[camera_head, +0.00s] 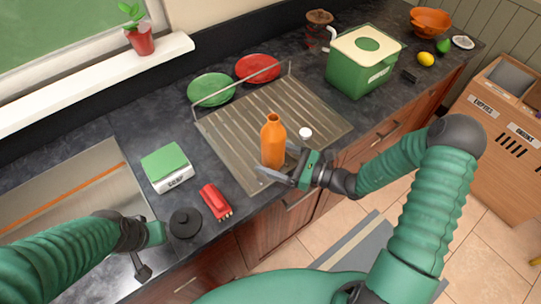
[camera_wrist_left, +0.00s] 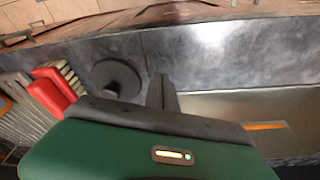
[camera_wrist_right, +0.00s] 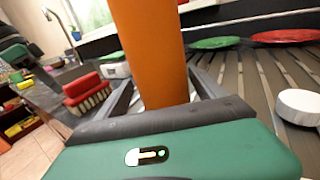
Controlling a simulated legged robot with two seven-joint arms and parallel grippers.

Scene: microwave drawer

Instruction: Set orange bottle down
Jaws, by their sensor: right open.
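The orange bottle (camera_head: 273,142) stands upright on the ribbed metal draining board (camera_head: 324,115), near its front edge. My right gripper (camera_head: 274,160) is open around the lower part of the bottle, with one finger on each side. The right wrist view shows the bottle (camera_wrist_right: 150,50) between the spread fingers (camera_wrist_right: 163,95), its top cut off by the frame. I cannot tell whether either finger touches it. My left gripper (camera_head: 143,272) hangs over the counter by the sink, empty, its fingers (camera_wrist_left: 162,92) together.
A white cap-like item (camera_head: 305,133) sits right of the bottle. Green (camera_head: 211,89) and red (camera_head: 257,68) plates lie behind. A green bin (camera_head: 363,65) stands back right.

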